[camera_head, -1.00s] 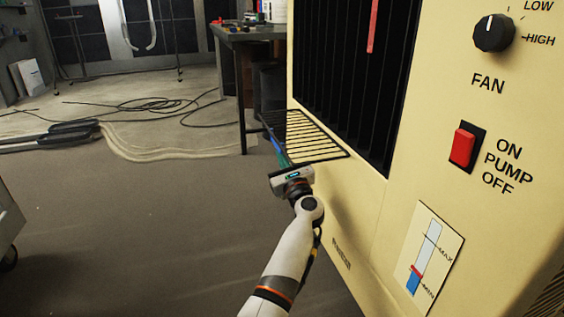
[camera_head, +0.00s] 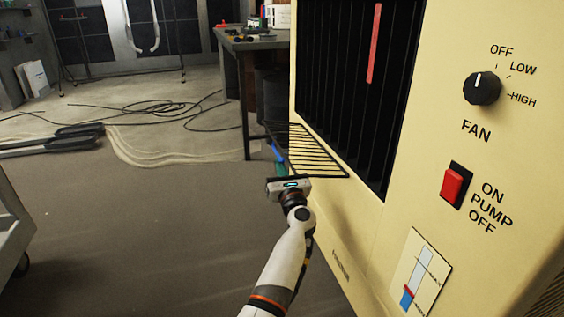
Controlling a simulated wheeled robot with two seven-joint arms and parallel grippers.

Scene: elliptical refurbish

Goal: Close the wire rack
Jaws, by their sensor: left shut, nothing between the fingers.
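The black wire rack (camera_head: 312,158) sticks out from the front of the cream cooler, folded down below the dark slatted grille. My left gripper (camera_head: 277,158) is at the rack's outer left edge, with its fingers pointing up and away. Its blue and green fingers show beside and partly behind the rack's edge. It is shut and holds nothing. Whether the fingers touch the rack I cannot tell. My right gripper is not in view.
The cream cooler (camera_head: 438,130) fills the right side, with a fan knob, a red pump switch and a level gauge. A workbench (camera_head: 252,44) stands behind the rack. Cables (camera_head: 165,110) lie on the floor at the left. The floor left of my arm is clear.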

